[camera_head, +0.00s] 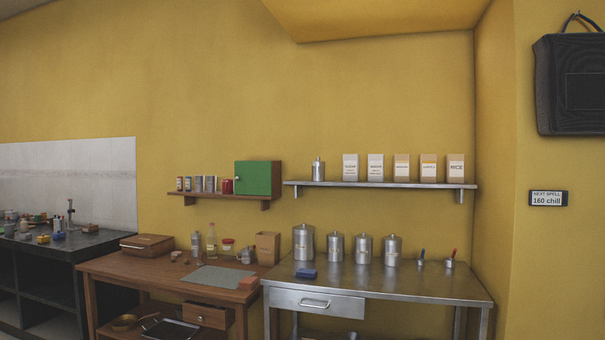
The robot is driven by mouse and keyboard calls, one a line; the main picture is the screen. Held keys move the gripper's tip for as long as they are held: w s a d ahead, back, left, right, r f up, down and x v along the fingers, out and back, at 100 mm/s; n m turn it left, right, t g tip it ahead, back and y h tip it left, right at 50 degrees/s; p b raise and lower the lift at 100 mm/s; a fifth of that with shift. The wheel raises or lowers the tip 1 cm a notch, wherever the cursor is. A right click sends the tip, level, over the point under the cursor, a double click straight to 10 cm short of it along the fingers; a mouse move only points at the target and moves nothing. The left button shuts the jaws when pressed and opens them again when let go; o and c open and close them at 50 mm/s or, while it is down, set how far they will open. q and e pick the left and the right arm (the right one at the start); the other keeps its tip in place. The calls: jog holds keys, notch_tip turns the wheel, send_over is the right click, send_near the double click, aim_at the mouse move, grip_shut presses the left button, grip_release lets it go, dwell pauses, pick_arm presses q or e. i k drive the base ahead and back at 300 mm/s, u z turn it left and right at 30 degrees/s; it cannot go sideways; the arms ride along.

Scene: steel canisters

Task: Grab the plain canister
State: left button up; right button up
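Several steel canisters with lids stand upright in a row on the steel table (420,285). The leftmost canister (303,243) is the largest. To its right stand a smaller canister (335,248), another canister (363,250) and a rightmost canister (392,251). Small pale marks seem to show on some fronts, but they are too small to read, so I cannot tell for sure which canister is plain. One more small steel canister (318,170) stands on the metal wall shelf (380,185). Neither of my grippers is in view.
A blue item (306,273) lies in front of the canisters. Two small pots, with a blue handle (421,260) and a red handle (450,260), stand to their right. A wooden table (140,266) with bottles and a box adjoins at left. The steel table's front right is clear.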

aim_at(319, 169)
jog(key=u, duration=0.35)
jog(key=i, duration=2.45)
jog(key=u, duration=0.05)
